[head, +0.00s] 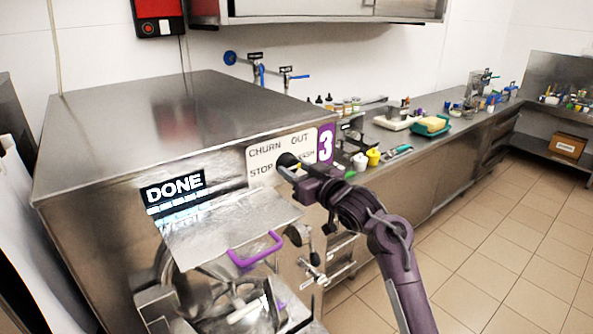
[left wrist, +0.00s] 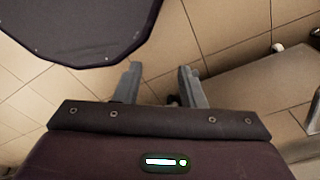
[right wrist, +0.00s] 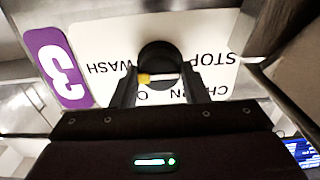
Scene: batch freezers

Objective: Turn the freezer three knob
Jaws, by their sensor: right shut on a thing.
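Freezer three is the steel machine at the left with a purple "3" tag (head: 325,144) and a lit "DONE" display (head: 174,188). Its black knob (head: 287,160) sits in the middle of a white label plate (head: 262,158) reading CHURN, OUT, STOP and WASH. My right gripper (right wrist: 158,80) is shut on the knob (right wrist: 160,58), one finger on either side. In the right wrist view the plate is upside down, and a pale bar with a yellow end (right wrist: 145,78) shows on the knob, the yellow end to the left, on the WASH side. My left gripper (left wrist: 158,84) is open and empty above the floor.
A purple handle (head: 256,250) on the freezer's front hatch is below the knob. A steel counter (head: 400,145) with bottles, tubs and a teal tray (head: 431,126) runs along the wall to the right. The tiled floor (head: 490,250) at the right is clear.

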